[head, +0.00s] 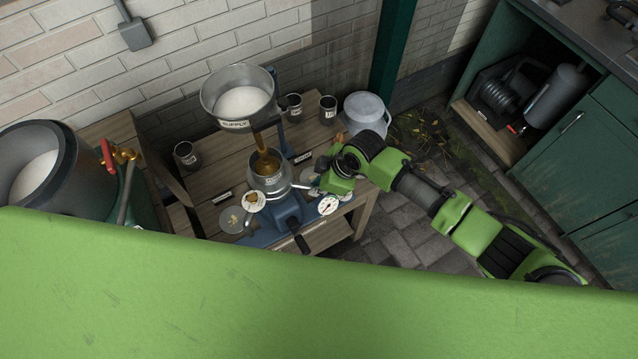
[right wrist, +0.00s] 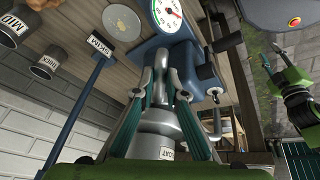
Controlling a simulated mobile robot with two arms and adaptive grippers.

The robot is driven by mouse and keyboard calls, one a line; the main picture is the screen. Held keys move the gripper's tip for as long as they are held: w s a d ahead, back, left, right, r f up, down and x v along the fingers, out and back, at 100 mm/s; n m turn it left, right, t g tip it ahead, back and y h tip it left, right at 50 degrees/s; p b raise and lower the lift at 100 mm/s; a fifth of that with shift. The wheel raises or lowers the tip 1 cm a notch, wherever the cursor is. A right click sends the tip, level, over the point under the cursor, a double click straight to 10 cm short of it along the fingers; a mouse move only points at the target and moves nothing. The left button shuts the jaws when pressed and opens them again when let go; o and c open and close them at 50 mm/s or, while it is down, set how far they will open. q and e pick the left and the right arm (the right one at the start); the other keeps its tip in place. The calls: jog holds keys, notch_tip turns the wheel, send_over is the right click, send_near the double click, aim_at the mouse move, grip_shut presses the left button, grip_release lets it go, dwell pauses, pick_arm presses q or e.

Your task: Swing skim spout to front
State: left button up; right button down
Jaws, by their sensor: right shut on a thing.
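The separator (head: 290,212) is a blue-based machine on the wooden table, with a metal float chamber (head: 268,184) under the supply bowl. A short metal spout (head: 302,187) reaches right from the chamber to my right gripper (head: 320,178). In the right wrist view the dark green fingers of my right gripper (right wrist: 163,95) are shut around a metal spout (right wrist: 160,72); its far end is partly hidden.
The supply bowl (head: 238,98) of white liquid hangs over the table. A dial (head: 328,205) sits at the machine's front right. A large vat (head: 38,165) stands left. Paved floor at right is clear.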

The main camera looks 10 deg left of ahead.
jog(key=c, duration=2.1)
grip_release()
jog(key=shift+o, duration=0.3)
jog(key=shift+s, duration=0.1)
jog(key=v, duration=1.2)
